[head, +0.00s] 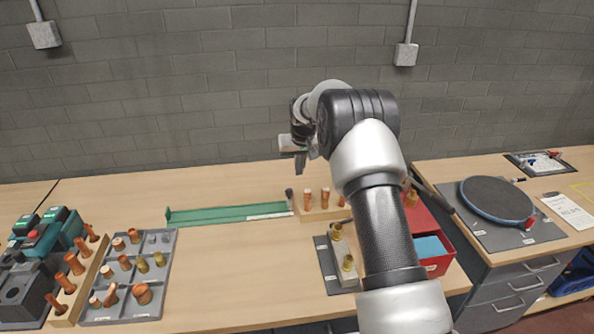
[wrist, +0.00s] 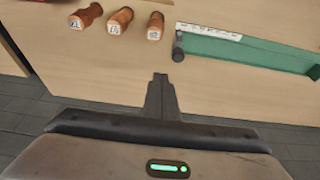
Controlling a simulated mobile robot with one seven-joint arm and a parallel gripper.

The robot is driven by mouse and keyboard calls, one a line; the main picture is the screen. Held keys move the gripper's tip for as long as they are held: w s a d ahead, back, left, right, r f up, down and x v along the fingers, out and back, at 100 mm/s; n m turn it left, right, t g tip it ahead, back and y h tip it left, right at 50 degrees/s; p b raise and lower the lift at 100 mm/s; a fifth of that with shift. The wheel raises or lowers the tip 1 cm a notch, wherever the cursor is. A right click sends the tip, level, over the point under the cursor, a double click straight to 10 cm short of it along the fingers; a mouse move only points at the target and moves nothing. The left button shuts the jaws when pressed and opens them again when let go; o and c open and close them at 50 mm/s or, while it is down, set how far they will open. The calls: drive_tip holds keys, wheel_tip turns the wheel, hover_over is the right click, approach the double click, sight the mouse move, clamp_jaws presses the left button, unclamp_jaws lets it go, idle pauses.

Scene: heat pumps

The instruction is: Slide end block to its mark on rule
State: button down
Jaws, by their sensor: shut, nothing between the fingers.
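The green rule (head: 225,214) lies along the table, with a white marked strip (head: 268,215) near its right end. A small dark block or knob (head: 290,196), which looks like the end block, stands at that end. In the wrist view the rule (wrist: 250,55) runs off to the right, and the dark knob (wrist: 178,47) sits at its near end beside the white strip (wrist: 208,31). My gripper (head: 300,168) is shut and empty, raised above the table. Its closed fingertips (wrist: 160,80) appear just below the knob in the wrist view, apart from it. The target mark cannot be made out.
A wooden rack with copper pieces (head: 322,213) stands just right of the rule's end. A grey tray of fittings (head: 128,275) is at front left. A grey mat with a valve block (head: 342,262) and a red bin (head: 436,252) lie right. The middle front table is clear.

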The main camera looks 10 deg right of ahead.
sight(289, 198)
drive_tip(key=x, duration=0.3)
drive_tip(key=s+b+x, duration=0.1)
drive_tip(key=x, duration=0.2)
drive_tip(key=s+f+b+x, duration=0.1)
drive_tip(key=x, duration=0.3)
drive_tip(key=shift+s, duration=0.15)
drive_tip(key=shift+a+b, duration=0.1)
drive_tip(key=shift+b, duration=0.2)
